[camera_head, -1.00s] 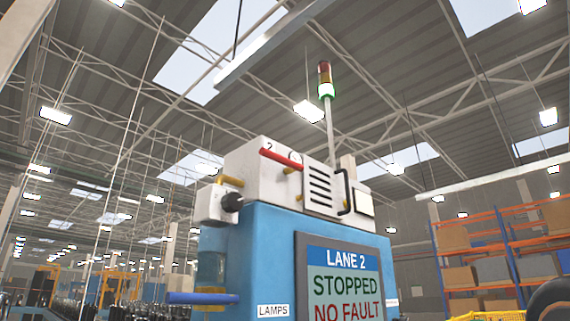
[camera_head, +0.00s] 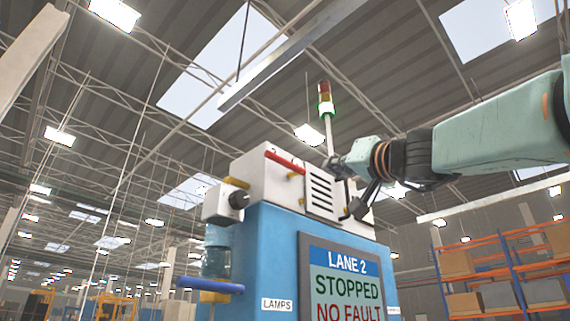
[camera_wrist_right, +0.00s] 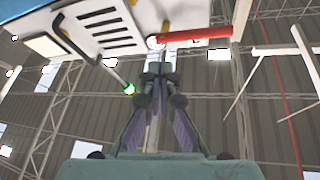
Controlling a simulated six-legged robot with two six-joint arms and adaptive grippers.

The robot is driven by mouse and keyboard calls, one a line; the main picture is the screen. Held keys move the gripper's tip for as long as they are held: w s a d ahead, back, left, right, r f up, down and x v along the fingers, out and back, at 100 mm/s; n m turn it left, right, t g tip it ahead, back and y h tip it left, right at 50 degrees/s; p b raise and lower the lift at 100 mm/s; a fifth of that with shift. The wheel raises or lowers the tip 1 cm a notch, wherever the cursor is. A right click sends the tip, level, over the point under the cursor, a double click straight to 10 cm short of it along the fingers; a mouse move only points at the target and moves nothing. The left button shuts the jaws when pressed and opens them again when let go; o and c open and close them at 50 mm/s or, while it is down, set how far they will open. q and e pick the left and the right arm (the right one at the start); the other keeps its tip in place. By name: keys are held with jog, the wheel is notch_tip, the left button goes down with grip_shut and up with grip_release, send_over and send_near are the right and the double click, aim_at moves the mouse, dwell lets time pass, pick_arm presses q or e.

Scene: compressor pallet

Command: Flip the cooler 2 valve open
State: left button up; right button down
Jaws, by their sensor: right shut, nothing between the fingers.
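The red valve lever (camera_head: 284,162) lies along the upper edge of the white box on the blue machine, with a "2" marked by its left end. It also shows in the wrist view as a red bar (camera_wrist_right: 200,35) at upper right. My right gripper (camera_head: 338,167) reaches in from the right, just right of the lever in the head view, and appears apart from it. In the wrist view its fingers (camera_wrist_right: 157,55) are closed together and empty, the tips just left of and below the bar's left end. My left gripper is not in view.
The white box has a louvred vent (camera_head: 320,190) and a black handle (camera_head: 357,206) close below my right gripper. A signal pole (camera_head: 328,132) with a green light rises behind. A blue lever (camera_head: 210,285) sticks out at lower left. The screen (camera_head: 345,290) reads STOPPED, NO FAULT.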

jog(key=s+a+r+n+g+y, duration=0.2)
jog(key=s+a+r+n+y, duration=0.1)
jog(key=n, duration=0.4)
jog(key=shift+s+r+g+y, duration=0.3)
jog(key=shift+s+r+y, duration=0.25)
jog(key=shift+s+y, duration=0.65)
jog(key=shift+w+a, duration=0.1)
jog(key=shift+w, duration=0.35)
notch_tip(320, 180, up, 5)
jog(key=p, duration=1.1)
send_over(286, 163)
jog(key=s, duration=0.4)
jog(key=shift+w+f, duration=0.25)
jog(key=shift+f, duration=0.75)
jog(key=shift+w+f, duration=0.25)
jog(key=shift+f, duration=0.75)
jog(key=shift+b, duration=0.3)
jog(key=shift+f+n+g+y+b, duration=0.2)
jog(key=shift+n+g+y+b, duration=0.15)
jog(key=shift+b, duration=0.5)
